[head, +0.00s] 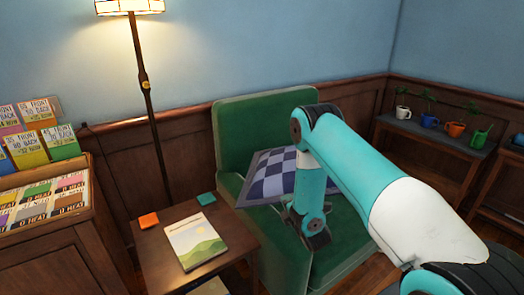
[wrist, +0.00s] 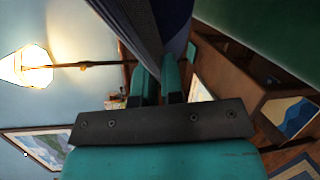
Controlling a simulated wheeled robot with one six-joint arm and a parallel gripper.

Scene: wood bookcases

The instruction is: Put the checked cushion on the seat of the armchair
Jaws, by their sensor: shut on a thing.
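The checked cushion (head: 268,178), blue and pale squares, shows at the green armchair (head: 240,130), in front of its backrest and over the seat (head: 345,245). It is partly hidden behind my arm. I cannot tell whether it rests on the seat or hangs just above it. In the wrist view my gripper (wrist: 159,78) has its two teal fingers closed on the edge of the cushion (wrist: 165,25), which runs up out of the frame. In the head view the fingertips are hidden by my arm.
A small side table (head: 165,255) with a book (head: 196,241), an orange card and a teal card stands left of the chair. A floor lamp (head: 144,85) stands behind it. A card rack (head: 40,190) is at far left.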

